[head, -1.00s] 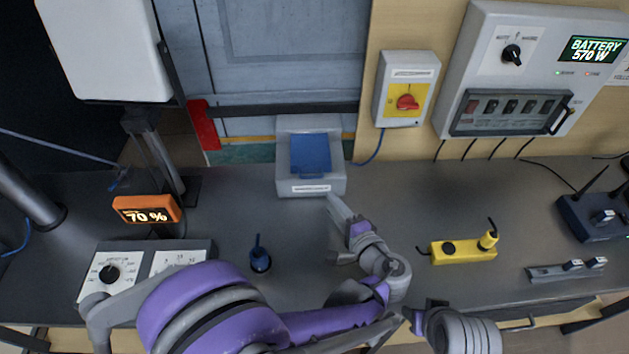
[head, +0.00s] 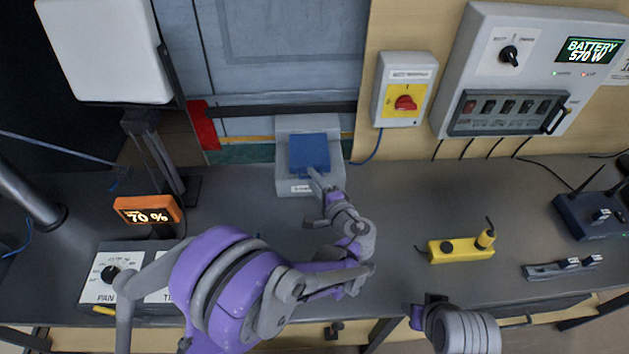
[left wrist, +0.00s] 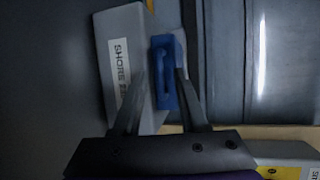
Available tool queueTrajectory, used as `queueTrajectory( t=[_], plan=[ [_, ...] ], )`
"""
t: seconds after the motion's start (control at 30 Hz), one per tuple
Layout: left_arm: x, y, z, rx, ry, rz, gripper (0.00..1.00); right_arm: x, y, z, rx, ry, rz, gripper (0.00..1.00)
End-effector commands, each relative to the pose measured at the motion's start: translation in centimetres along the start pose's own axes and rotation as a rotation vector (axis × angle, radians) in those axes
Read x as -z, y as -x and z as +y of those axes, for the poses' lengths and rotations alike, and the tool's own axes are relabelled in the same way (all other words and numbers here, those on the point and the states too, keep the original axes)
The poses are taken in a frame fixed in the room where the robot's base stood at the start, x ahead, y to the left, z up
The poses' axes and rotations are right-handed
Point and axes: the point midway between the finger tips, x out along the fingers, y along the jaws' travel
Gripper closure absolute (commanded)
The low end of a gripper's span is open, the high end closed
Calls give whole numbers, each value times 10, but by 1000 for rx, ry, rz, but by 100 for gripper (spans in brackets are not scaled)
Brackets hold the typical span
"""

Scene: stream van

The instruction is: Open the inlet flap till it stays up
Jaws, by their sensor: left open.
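The inlet is a grey box (head: 283,178) at the back of the counter, with a blue flap (head: 309,148) on its sloping face. The flap lies down and looks shut. In the left wrist view the box (left wrist: 110,45) bears a white label, partly reading "SHORE", and the blue flap (left wrist: 160,46) has a raised handle. My left gripper (head: 316,176) is at the flap's front edge. In the left wrist view its open fingers (left wrist: 158,96) stand either side of the flap's lower part. I cannot tell whether they touch it. My right gripper's fingers do not show.
A yellow power block (head: 461,249) and a switch box with a red knob (head: 405,102) are to the right. An orange display (head: 147,209) and a pan-tilt panel (head: 95,290) are at the left.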

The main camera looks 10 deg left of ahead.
Motion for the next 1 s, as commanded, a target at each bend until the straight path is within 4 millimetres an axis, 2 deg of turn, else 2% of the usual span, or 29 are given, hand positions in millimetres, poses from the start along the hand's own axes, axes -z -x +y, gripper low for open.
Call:
queueTrajectory(
  t=[0.07, 0.1, 0.3, 0.33, 1.0],
  plan=[
    [0, 0, 0, 0, 0, 0, 58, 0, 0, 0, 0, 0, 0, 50],
    [0, 0, 0, 0, 0, 0, 61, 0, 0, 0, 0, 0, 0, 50],
    [0, 0, 0, 0, 0, 0, 97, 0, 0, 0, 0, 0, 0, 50],
    [0, 0, 0, 0, 0, 0, 100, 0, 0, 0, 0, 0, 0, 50],
    [0, 0, 0, 0, 0, 0, 100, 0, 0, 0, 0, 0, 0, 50]
  ],
)
